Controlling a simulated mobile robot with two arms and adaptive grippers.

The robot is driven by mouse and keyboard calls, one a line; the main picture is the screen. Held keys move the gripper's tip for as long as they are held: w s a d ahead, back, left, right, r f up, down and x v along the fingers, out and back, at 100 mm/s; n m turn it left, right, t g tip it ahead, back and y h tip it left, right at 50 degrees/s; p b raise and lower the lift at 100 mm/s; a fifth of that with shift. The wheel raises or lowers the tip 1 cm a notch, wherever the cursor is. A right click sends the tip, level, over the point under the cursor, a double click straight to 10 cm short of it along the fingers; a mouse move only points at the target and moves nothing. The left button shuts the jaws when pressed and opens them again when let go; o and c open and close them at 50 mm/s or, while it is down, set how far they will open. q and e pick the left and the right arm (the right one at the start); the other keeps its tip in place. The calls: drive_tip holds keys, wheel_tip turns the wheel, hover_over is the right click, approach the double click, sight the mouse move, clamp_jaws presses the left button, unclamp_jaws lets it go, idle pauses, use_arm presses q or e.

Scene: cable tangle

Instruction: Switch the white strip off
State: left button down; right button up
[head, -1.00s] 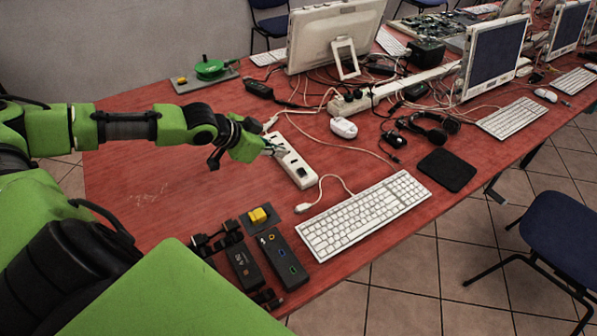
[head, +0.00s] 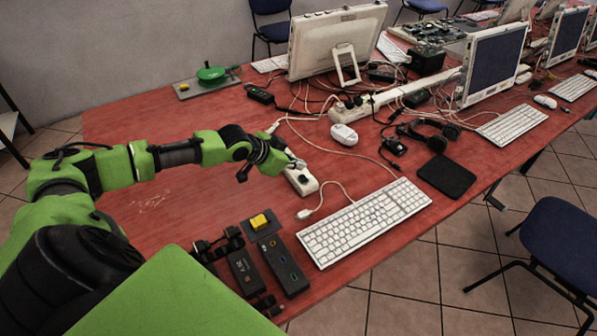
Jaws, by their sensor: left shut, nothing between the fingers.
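A white power strip (head: 303,184) lies on the red table in front of my left arm. Its near end shows, with a dark spot on top that may be a switch or socket; its far part is hidden behind my left gripper. My left gripper (head: 293,164) is shut and empty, with its fingertips over the strip. I cannot tell whether the fingertips touch it. Whether the strip is on or off cannot be told. My right gripper is not in view.
A longer pale strip (head: 385,96) with plugs and tangled cables lies farther back. The left part of the table (head: 150,225) is clear.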

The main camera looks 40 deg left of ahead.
sight(303, 178)
use_arm(q)
drive_tip(key=f, duration=0.2)
drive_tip(key=w+f, duration=0.1)
drive_tip(key=f, duration=0.1)
drive_tip(key=shift+a+f, duration=0.2)
drive_tip(key=shift+f, duration=0.1)
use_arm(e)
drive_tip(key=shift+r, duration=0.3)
use_arm(q)
drive_tip(key=shift+f, duration=0.1)
